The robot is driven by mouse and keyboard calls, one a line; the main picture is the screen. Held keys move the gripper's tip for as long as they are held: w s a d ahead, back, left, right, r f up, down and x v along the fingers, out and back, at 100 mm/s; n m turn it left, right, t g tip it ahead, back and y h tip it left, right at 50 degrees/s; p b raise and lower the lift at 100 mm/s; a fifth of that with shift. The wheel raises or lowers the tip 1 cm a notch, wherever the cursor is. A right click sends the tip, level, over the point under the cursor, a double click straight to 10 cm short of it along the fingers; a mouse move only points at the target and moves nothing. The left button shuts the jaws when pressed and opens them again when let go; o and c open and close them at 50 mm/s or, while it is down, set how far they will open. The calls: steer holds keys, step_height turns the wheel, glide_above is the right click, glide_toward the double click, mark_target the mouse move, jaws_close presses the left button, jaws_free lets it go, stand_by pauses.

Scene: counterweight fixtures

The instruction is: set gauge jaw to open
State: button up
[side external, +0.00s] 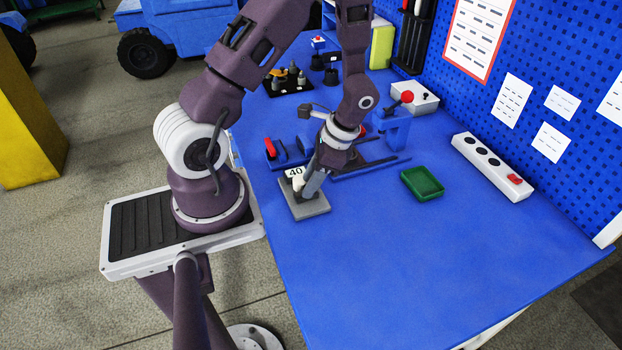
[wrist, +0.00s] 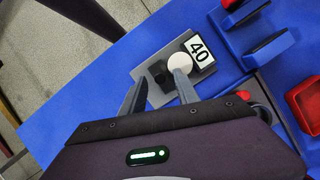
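A grey plate (side external: 309,211) lies on the blue bench with a white card reading 40 (side external: 294,172) above its back edge. In the wrist view the plate (wrist: 141,69) carries the 40 card (wrist: 199,50), a round white part (wrist: 180,62) and a dark knob (wrist: 158,70). I cannot tell which part is the gauge jaw. My gripper (side external: 308,192) is low over the plate. In the wrist view its fingers (wrist: 161,76) are apart. The right fingertip overlaps the white part; I cannot tell whether it touches. The plate is partly hidden by my fingers.
Blue blocks with a red lever (side external: 270,148) stand just behind the plate. A blue fixture (side external: 393,130), a green tray (side external: 422,184) and a white switch strip (side external: 491,167) are to the right. A black tray of weights (side external: 287,82) is at the back. The front bench is clear.

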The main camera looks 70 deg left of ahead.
jaws_close()
stand_by(1.4)
